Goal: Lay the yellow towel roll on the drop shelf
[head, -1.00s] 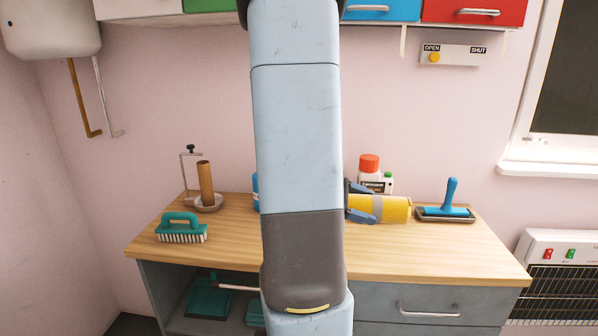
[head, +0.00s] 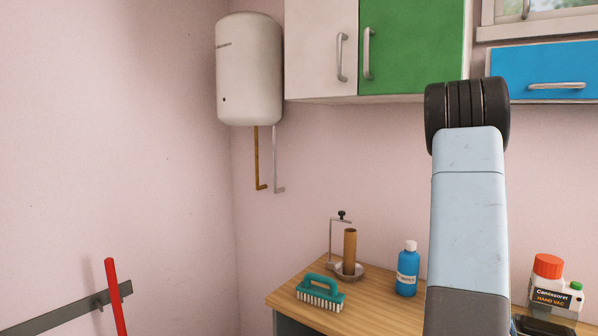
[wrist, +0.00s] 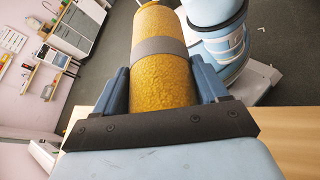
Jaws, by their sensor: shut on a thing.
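The yellow towel roll (wrist: 162,85) fills the middle of the wrist view, with a grey band around it. My gripper (wrist: 162,82) is shut on it, with one blue finger on each side. The far end of the roll points away from the palm. In the head view my arm hides part of the counter, and the roll does not show there. I cannot pick out the drop shelf with certainty in either view.
Wall cupboards (head: 412,45) and a white tank (head: 250,70) hang above.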

